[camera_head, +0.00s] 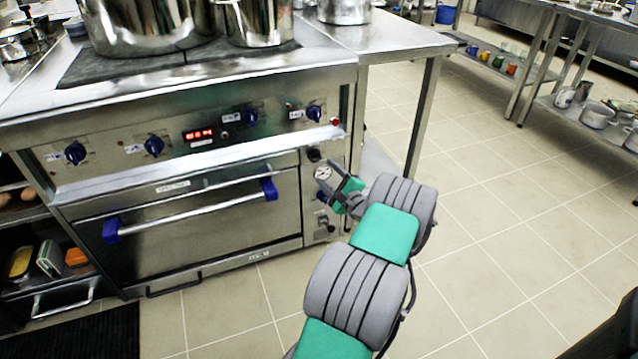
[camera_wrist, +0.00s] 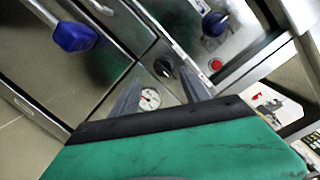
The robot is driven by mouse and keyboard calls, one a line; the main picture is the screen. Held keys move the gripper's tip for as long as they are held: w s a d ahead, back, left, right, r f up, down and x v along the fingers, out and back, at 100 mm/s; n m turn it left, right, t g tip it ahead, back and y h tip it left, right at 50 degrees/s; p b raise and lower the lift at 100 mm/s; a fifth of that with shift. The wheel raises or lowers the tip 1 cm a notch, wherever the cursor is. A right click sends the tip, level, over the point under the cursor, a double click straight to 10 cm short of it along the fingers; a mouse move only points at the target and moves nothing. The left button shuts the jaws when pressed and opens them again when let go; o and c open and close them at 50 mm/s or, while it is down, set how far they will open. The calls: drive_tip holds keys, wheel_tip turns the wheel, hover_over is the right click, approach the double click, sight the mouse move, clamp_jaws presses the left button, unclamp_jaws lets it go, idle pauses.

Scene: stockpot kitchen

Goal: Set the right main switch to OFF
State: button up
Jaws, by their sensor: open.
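The range's narrow right panel carries a black rotary knob (camera_head: 314,155) at the top, with a round white gauge (camera_head: 323,172) below it. Further dark knobs (camera_head: 322,197) sit lower down. I cannot read which of these is labelled the right main switch, nor its setting. My gripper (camera_head: 338,182) is in front of this panel, partly covering it. In the wrist view my gripper (camera_wrist: 160,82) is open and empty, its two fingers pointing at the panel. The upper black knob (camera_wrist: 164,68) shows just beyond and between the fingertips, and the gauge (camera_wrist: 150,97) shows between the fingers.
Blue knobs (camera_head: 315,113) and a red lamp (camera_head: 335,121) line the control strip above. The oven door handle (camera_head: 190,212) with blue ends juts out to the left. Steel pots (camera_head: 258,22) stand on top. A table leg (camera_head: 424,115) is to the right; the tiled floor is clear.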

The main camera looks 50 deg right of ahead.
sight(318, 160)
drive_tip(key=x, duration=0.2)
drive_tip(key=b+x, duration=0.1)
drive_tip(key=x, duration=0.2)
drive_tip(key=b+x, duration=0.1)
drive_tip(key=x, duration=0.1)
drive_tip(key=shift+d, duration=0.45)
drive_tip(key=shift+c, duration=0.3)
clamp_jaws()
